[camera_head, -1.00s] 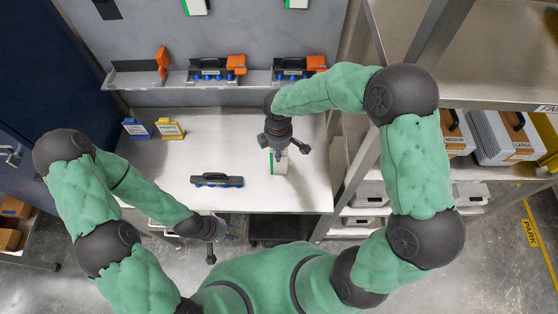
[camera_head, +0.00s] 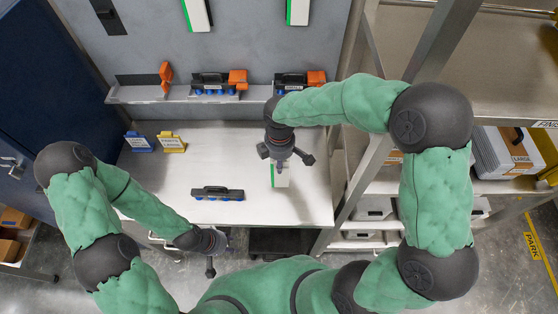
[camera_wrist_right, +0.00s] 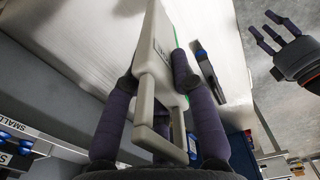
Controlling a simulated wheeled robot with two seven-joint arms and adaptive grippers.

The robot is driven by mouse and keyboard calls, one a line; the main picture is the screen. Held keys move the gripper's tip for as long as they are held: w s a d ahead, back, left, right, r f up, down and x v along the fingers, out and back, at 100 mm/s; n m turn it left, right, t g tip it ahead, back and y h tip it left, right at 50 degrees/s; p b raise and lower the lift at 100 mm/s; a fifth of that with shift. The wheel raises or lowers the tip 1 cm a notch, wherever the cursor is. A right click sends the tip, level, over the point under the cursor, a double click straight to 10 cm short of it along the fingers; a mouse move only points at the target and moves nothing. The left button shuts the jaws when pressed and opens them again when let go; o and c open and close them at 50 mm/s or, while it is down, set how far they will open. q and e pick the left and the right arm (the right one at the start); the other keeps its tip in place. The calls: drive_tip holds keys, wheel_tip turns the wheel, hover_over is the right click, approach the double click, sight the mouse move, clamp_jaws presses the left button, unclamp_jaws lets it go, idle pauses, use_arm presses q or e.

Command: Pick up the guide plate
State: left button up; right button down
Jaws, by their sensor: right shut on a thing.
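The guide plate, a pale slab with a green edge and a loop handle, shows below my right gripper in the head view (camera_head: 280,176) and large in the right wrist view (camera_wrist_right: 154,50). My right gripper (camera_head: 284,160) is shut on it, with dark fingers on both sides of the handle in the wrist view (camera_wrist_right: 150,95). The plate is over the white table; I cannot tell whether it touches the top. My left gripper (camera_head: 212,254) is off the table's front edge, empty, its fingers spread in the wrist view (camera_wrist_right: 270,33).
A dark clamshell tray (camera_head: 217,193) lies on the table (camera_head: 240,150), left of the plate. Blue (camera_head: 138,142) and yellow (camera_head: 172,143) labelled holders stand at the back left. A wall shelf (camera_head: 150,95) holds dark and orange items. A metal rack (camera_head: 375,190) stands at right.

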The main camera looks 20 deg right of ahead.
drive_tip(key=s+a+r, duration=0.2)
drive_tip(key=s+r, duration=0.5)
drive_tip(key=s, duration=0.4)
drive_tip(key=shift+s+p, duration=0.2)
drive_tip(key=shift+p, duration=0.1)
